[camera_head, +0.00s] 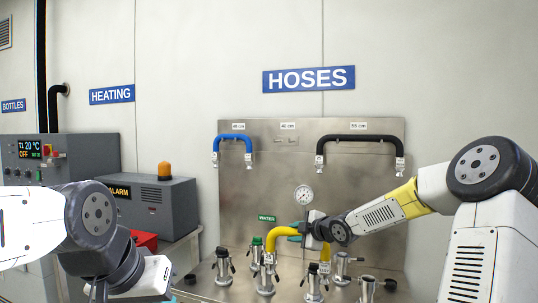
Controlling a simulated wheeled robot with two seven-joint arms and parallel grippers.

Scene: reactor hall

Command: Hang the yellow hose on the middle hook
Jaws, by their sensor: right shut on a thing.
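The yellow hose (284,231) is a short arch low in front of the steel panel, with metal couplings at both ends. My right gripper (306,231) is shut on the top of the arch and covers part of it. The hose ends hang over or at two metal valve fittings; I cannot tell whether they are joined. The middle hook (286,141), under the "40 cm" label, is bare and sits well above the gripper. My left gripper (150,286) is low at the left, cut off by the bottom edge, its fingers mostly hidden.
A blue hose (232,137) hangs on the left hook and a black hose (359,138) on the right hook. A pressure gauge (304,195) stands just above my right gripper. Several valve fittings (223,268) line the bench. A grey alarm box (166,207) is at left.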

